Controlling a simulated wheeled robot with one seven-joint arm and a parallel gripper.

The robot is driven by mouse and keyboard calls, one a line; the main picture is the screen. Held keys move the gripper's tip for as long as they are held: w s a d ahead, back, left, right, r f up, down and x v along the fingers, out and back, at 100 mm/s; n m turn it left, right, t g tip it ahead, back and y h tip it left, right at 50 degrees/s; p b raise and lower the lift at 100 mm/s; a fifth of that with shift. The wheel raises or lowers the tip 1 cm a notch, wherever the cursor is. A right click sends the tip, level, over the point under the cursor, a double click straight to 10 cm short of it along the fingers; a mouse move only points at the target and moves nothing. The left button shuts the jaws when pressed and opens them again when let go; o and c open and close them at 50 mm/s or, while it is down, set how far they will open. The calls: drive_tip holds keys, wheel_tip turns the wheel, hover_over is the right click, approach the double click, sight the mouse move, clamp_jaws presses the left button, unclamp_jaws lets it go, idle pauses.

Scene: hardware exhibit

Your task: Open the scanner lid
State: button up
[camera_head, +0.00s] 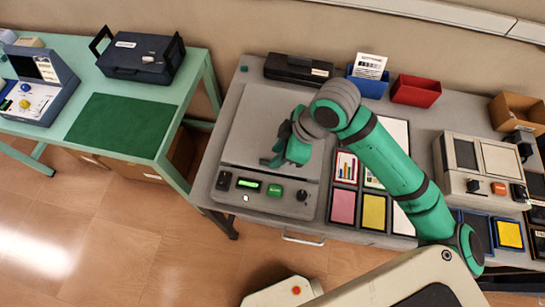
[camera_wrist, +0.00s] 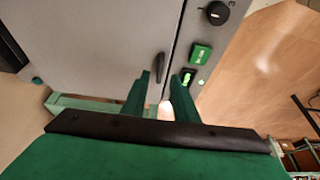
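The scanner is a grey flat unit on the grey table, with its broad lid (camera_head: 257,115) lying down shut. Its front control strip (camera_head: 262,199) carries a lit display, a green button and a black knob. The lid also fills the left of the wrist view (camera_wrist: 90,40). A small dark handle (camera_wrist: 160,67) stands near the lid's front edge. My gripper (camera_head: 271,161) is over the front part of the lid. In the wrist view my gripper (camera_wrist: 162,80) is open, its green fingers apart, with the handle just beyond and between the tips. Contact cannot be told.
A black case (camera_head: 298,69), a blue bin (camera_head: 369,86) and a red bin (camera_head: 416,91) stand behind. Right of the scanner is a tray of coloured cards (camera_head: 374,211), then a beige device (camera_head: 483,165). A green table (camera_head: 193,82) stands at left, past a gap.

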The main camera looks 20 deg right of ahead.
drive_tip(key=shift+x, duration=2.05)
clamp_jaws()
